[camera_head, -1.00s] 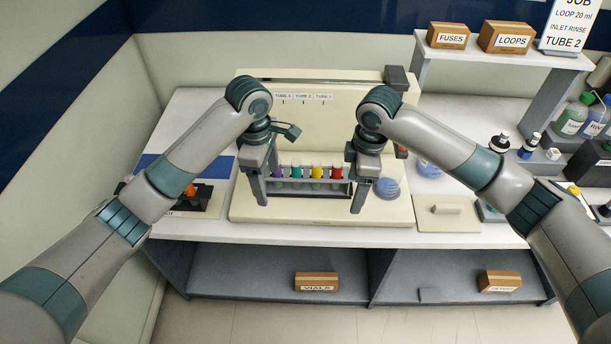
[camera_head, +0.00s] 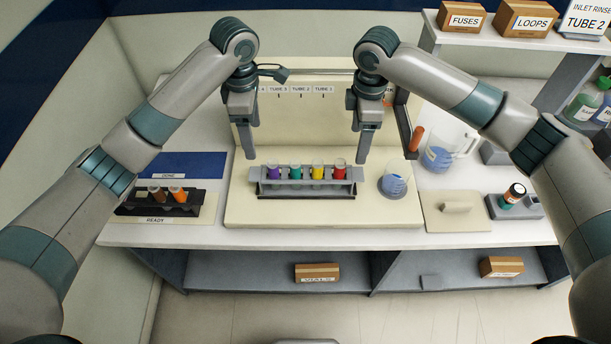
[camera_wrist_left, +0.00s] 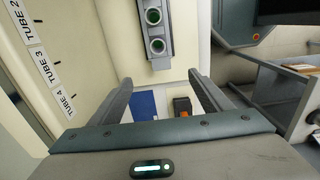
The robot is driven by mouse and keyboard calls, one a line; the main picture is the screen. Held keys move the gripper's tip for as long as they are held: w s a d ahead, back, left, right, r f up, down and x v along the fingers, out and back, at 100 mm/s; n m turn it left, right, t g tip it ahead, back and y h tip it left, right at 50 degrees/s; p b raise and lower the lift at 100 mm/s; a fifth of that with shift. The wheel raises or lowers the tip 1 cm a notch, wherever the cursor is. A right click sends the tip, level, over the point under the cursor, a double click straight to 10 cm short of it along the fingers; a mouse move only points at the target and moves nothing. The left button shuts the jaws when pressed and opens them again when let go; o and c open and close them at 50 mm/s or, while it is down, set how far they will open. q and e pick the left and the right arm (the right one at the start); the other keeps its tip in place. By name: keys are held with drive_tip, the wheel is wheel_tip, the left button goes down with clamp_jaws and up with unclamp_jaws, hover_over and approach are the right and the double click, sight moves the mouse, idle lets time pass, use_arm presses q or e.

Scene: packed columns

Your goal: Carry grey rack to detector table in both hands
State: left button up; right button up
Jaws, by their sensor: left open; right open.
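The grey rack (camera_head: 305,188) holds a row of tubes with purple, green, yellow and red contents. It stands upright on a cream base (camera_head: 300,213) in front of a cream panel with TUBE labels. My left gripper (camera_head: 248,152) is open and empty, above and behind the rack's left end. My right gripper (camera_head: 364,156) is open and empty, above and behind its right end. Neither touches the rack. In the left wrist view, my left gripper's fingers (camera_wrist_left: 160,80) are spread with nothing between them, and the rack's end (camera_wrist_left: 158,50) shows beyond.
A dark holder (camera_head: 150,208) with brown and orange tubes stands at the left by a blue DONE mat (camera_head: 185,165). A blue-liquid flask (camera_head: 395,180) is close to the rack's right end. A beaker (camera_head: 440,152) and a bottle stand (camera_head: 514,205) are further right.

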sight(260, 173)
use_arm(q)
wheel_tip(260, 173, down, 17)
drive_tip(key=shift+f, duration=0.2)
use_arm(e)
wheel_tip(260, 173, down, 17)
drive_tip(key=shift+f, duration=0.2)
use_arm(q)
drive_tip(key=shift+c, duration=0.6)
use_arm(e)
drive_tip(key=shift+c, duration=0.6)
use_arm(q)
drive_tip(key=c, duration=1.1)
use_arm(e)
drive_tip(key=c, duration=1.1)
